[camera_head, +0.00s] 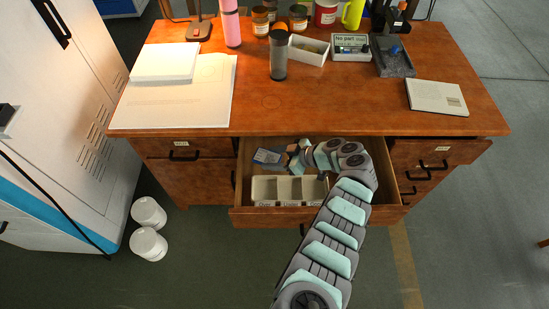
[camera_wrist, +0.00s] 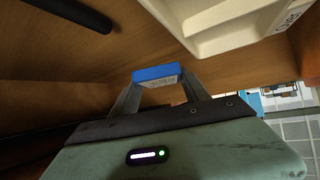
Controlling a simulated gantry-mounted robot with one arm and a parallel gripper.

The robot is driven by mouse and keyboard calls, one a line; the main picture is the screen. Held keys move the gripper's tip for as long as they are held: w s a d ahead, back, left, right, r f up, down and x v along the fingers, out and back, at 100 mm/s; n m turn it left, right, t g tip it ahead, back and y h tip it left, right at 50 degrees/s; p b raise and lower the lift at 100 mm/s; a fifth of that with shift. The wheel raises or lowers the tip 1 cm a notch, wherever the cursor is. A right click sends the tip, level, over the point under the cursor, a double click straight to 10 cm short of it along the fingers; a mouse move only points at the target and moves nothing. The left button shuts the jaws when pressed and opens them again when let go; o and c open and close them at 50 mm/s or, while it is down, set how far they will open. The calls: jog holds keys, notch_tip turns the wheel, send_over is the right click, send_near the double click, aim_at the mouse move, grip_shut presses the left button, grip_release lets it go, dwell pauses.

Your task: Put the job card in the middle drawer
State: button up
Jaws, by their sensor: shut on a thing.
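The middle drawer (camera_head: 300,215) of the wooden desk is pulled open. My gripper (camera_head: 284,156) reaches into its rear part from the right. It is shut on a small blue-edged card with a pale printed face, which I take for the job card (camera_head: 268,157). In the wrist view the card (camera_wrist: 157,75) sits between both fingertips, with its blue edge and part of its printed face showing. The card is over the drawer's back left, behind a cream divided tray (camera_head: 263,188). I cannot tell whether it touches the drawer floor.
The desk top (camera_head: 340,110) overhangs the drawer's back. It bears papers (camera_head: 175,90), a dark tumbler (camera_head: 278,55), an open white box (camera_head: 308,50) and a notebook (camera_head: 437,97). White tubs (camera_head: 148,243) stand on the floor.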

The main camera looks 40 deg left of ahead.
jog(key=shift+w+f, duration=0.1)
jog(key=shift+f, duration=0.45)
jog(key=shift+w+d, duration=0.1)
jog(key=shift+d, duration=0.2)
jog(key=shift+a+f, duration=0.1)
jog(key=shift+f+b, duration=0.3)
jog(key=shift+b, duration=0.35)
jog(key=shift+f+b, duration=0.25)
jog(key=shift+b, duration=0.1)
jog(key=o, duration=1.5)
jog(key=shift+r, duration=0.2)
